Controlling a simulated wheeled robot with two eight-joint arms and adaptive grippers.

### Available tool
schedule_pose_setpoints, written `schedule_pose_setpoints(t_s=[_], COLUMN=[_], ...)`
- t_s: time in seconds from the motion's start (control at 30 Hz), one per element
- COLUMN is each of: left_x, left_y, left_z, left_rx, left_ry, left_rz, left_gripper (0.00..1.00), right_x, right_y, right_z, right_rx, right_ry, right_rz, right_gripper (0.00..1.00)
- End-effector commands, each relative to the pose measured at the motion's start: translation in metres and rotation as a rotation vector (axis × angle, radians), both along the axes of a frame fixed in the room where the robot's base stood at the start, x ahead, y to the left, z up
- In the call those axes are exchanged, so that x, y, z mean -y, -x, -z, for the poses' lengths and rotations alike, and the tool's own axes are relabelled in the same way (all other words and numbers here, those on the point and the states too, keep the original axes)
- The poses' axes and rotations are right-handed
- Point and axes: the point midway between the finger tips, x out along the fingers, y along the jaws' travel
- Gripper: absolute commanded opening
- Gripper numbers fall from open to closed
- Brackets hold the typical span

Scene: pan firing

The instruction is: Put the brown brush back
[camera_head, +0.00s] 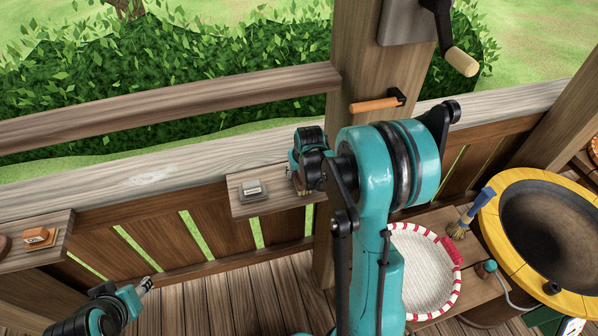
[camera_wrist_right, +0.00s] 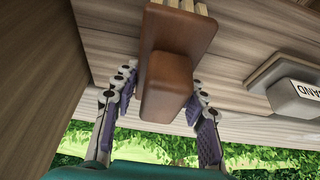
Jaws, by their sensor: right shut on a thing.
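The brown brush (camera_wrist_right: 170,75) is between the fingers of my right gripper (camera_wrist_right: 160,112) in the right wrist view, with its pale bristles at the top edge. The fingers are shut on its handle block. In the head view my right gripper (camera_head: 304,180) is at the right end of a small wooden shelf (camera_head: 240,207), and my arm hides most of the brush. I cannot tell whether the bristles touch the shelf. My left gripper (camera_head: 146,286) is low at the left, away from the shelf, and its opening is unclear.
A grey block on a plate (camera_head: 252,189) sits on the shelf, left of my right gripper. A wooden rail (camera_head: 150,185) and post (camera_head: 365,60) stand beside it.

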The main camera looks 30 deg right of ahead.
Motion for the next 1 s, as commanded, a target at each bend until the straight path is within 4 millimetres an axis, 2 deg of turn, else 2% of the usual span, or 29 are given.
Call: schedule_pose_setpoints(t_s=[0.33, 0.37, 0.4, 0.43, 0.7, 0.83, 1.0], left_x=[0.000, 0.000, 0.000, 0.000, 0.000, 0.000, 0.000], left_y=[0.000, 0.000, 0.000, 0.000, 0.000, 0.000, 0.000], left_z=[0.007, 0.006, 0.005, 0.005, 0.005, -0.004, -0.006], left_rx=[0.000, 0.000, 0.000, 0.000, 0.000, 0.000, 0.000], left_ry=[0.000, 0.000, 0.000, 0.000, 0.000, 0.000, 0.000], left_rz=[0.000, 0.000, 0.000, 0.000, 0.000, 0.000, 0.000], left_gripper=[0.40, 0.40, 0.40, 0.40, 0.40, 0.40, 0.40], right_x=[0.000, 0.000, 0.000, 0.000, 0.000, 0.000, -0.003], right_y=[0.000, 0.000, 0.000, 0.000, 0.000, 0.000, 0.013], right_z=[0.007, 0.005, 0.005, 0.005, 0.004, 0.001, -0.027], right_rx=[0.000, 0.000, 0.000, 0.000, 0.000, 0.000, 0.000], right_ry=[0.000, 0.000, 0.000, 0.000, 0.000, 0.000, 0.000], right_rz=[0.000, 0.000, 0.000, 0.000, 0.000, 0.000, 0.000], right_gripper=[0.15, 0.50, 0.61, 0.63, 0.63, 0.63, 0.63])
